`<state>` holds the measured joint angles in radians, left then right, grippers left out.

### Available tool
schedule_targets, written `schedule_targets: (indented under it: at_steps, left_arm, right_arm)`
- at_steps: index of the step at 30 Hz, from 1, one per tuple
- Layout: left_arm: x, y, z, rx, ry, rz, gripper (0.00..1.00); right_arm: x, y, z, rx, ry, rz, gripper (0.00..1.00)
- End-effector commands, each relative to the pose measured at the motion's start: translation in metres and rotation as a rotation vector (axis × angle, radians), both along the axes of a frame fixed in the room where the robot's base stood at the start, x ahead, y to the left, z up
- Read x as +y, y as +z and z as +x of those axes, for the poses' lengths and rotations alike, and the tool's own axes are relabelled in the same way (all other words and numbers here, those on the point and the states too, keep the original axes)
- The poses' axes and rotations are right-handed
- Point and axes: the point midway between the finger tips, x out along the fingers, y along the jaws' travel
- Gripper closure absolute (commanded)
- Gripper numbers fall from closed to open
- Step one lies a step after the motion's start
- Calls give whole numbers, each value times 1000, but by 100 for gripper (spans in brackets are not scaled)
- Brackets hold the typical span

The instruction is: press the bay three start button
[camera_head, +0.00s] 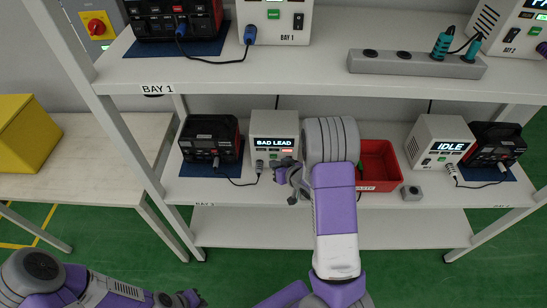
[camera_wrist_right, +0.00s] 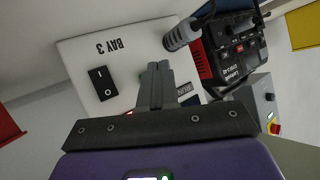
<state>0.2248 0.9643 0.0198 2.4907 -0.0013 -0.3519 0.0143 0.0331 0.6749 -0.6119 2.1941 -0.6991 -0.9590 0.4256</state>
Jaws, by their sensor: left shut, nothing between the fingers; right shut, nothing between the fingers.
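The bay three unit is a white box (camera_head: 274,127) on the lower shelf, left of centre, with a display reading BAD LEAD. In the right wrist view its BAY 3 face (camera_wrist_right: 115,65) appears upside down, with a black rocker switch (camera_wrist_right: 102,83). My right gripper (camera_head: 281,176) is in front of the box's lower right face. In the wrist view its shut, empty fingers (camera_wrist_right: 158,72) overlap the face beside the switch. A sliver of green shows behind them; the start button is mostly hidden, and I cannot tell whether they touch it. My left gripper (camera_head: 186,299) is low at left, shut and empty.
A black and red charger (camera_head: 210,138) stands left of the box, joined by a cable. A red bin (camera_head: 378,163) is right of my right arm. Another white unit reading IDLE (camera_head: 438,140) stands further right. The upper shelf (camera_head: 300,76) overhangs.

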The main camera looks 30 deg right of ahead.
Motion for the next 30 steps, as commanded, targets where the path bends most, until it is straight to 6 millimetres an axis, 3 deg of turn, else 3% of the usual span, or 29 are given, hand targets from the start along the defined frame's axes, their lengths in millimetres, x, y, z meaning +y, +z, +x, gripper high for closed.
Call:
schedule_targets:
  at_steps: [30]
  left_arm:
    - [0, -3, 0, 0, 0, 0, 100]
  right_arm:
    - [-5, 0, 8, 0, 0, 0, 100]
